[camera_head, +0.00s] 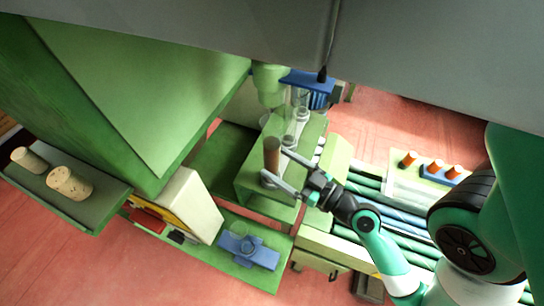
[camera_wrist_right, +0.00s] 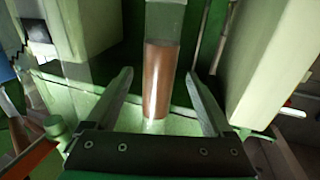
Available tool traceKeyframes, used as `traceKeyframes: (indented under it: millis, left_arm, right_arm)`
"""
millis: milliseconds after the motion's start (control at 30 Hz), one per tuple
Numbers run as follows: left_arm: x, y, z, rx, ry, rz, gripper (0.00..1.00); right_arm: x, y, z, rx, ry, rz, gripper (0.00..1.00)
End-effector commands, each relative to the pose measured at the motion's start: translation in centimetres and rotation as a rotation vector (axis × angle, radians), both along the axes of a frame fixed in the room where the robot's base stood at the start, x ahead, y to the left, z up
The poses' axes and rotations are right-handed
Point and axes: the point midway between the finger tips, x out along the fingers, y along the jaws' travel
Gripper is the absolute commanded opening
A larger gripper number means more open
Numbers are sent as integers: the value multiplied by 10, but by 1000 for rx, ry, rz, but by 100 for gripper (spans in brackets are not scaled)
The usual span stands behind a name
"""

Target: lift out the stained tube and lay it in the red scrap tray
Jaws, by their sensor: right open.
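The stained tube (camera_head: 271,157) stands upright on the green stand (camera_head: 250,182), with brown inside its glass. In the right wrist view the brown tube (camera_wrist_right: 158,85) is between the spread fingers, with gaps on both sides. My right gripper (camera_head: 279,168) is open, one finger on each side of the tube. Clear glass tubes (camera_head: 289,142) stand behind it on the same stand. A small red piece (camera_head: 148,221) lies at the lower left beside a cream box; I cannot tell whether it is the scrap tray. My left gripper is not in view.
Two corks (camera_head: 70,183) lie on a green shelf at the left. The cream box (camera_head: 187,205) and a blue fixture (camera_head: 247,250) are at the lower left. Orange-topped items (camera_head: 432,168) stand at the right. A large green housing (camera_head: 130,80) fills the upper left.

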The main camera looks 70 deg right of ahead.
Motion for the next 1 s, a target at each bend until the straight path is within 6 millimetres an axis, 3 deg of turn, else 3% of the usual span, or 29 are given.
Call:
traceKeyframes:
  millis: [33,267,500,800,1000]
  left_arm:
    - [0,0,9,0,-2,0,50]
    - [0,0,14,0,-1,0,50]
    - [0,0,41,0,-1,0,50]
    - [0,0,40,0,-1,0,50]
    - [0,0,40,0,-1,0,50]
  right_arm:
    - [5,-1,6,0,-1,3,86]
    - [12,-5,5,0,0,0,86]
    - [48,-20,7,-1,-1,2,86]
    - [55,-23,2,0,0,-1,86]
    - [55,-23,2,0,0,-1,50]
